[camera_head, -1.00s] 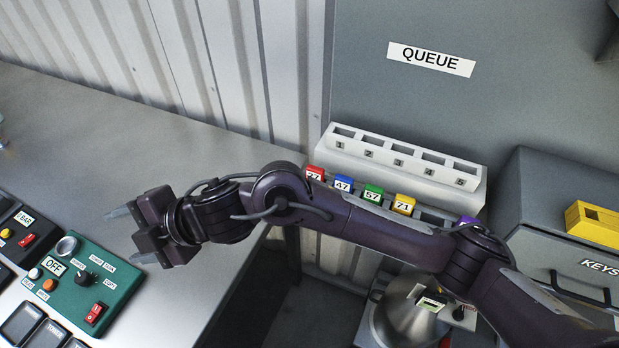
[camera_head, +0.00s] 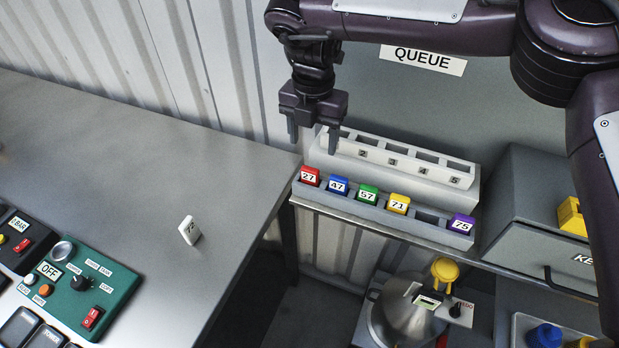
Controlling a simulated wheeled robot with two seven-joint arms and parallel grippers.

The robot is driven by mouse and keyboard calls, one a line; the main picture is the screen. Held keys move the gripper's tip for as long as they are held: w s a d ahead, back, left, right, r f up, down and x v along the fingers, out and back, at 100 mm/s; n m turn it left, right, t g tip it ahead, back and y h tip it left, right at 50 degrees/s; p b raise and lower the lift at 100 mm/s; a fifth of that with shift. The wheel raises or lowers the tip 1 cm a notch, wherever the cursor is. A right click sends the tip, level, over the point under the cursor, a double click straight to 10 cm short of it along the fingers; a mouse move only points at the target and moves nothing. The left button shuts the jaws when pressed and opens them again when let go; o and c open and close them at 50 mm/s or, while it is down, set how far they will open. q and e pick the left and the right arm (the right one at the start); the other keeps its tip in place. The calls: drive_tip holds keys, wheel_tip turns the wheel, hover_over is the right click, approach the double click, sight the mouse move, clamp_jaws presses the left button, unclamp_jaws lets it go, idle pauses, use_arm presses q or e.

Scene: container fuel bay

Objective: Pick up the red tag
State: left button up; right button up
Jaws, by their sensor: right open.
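The red tag (camera_head: 310,176), marked 27, sits in the leftmost slot of the lower row of the grey rack (camera_head: 345,203). Beside it in the same row are a blue tag 47 (camera_head: 339,186), a green tag 57 (camera_head: 368,195), a yellow tag 71 (camera_head: 398,204) and a purple tag 75 (camera_head: 461,224), with one empty slot before the purple one. My right gripper (camera_head: 313,144) points down above the rack's left end, above and behind the red tag. It is open and empty. My left gripper is not in view.
The upper numbered row (camera_head: 400,166) has empty slots. A white tag (camera_head: 189,230) stands on the metal table (camera_head: 130,170) at left. A green control panel (camera_head: 85,290) is nearer. A grey key box (camera_head: 540,220) stands at right, and a metal pot-like device (camera_head: 403,318) is below the rack.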

sight(310, 168)
drive_tip(key=f+p, duration=0.1)
drive_tip(key=f, duration=0.1)
drive_tip(key=f+p, duration=0.1)
drive_tip(key=f, duration=0.1)
drive_tip(key=f+p, duration=0.1)
drive_tip(key=f, duration=0.1)
drive_tip(key=shift+s+a+f, duration=0.25)
drive_tip(key=shift+s, duration=0.15)
drive_tip(key=shift+w+f, duration=0.1)
drive_tip(key=shift+f, duration=0.2)
drive_tip(key=c, duration=1.3)
drive_tip(key=shift+r, duration=0.1)
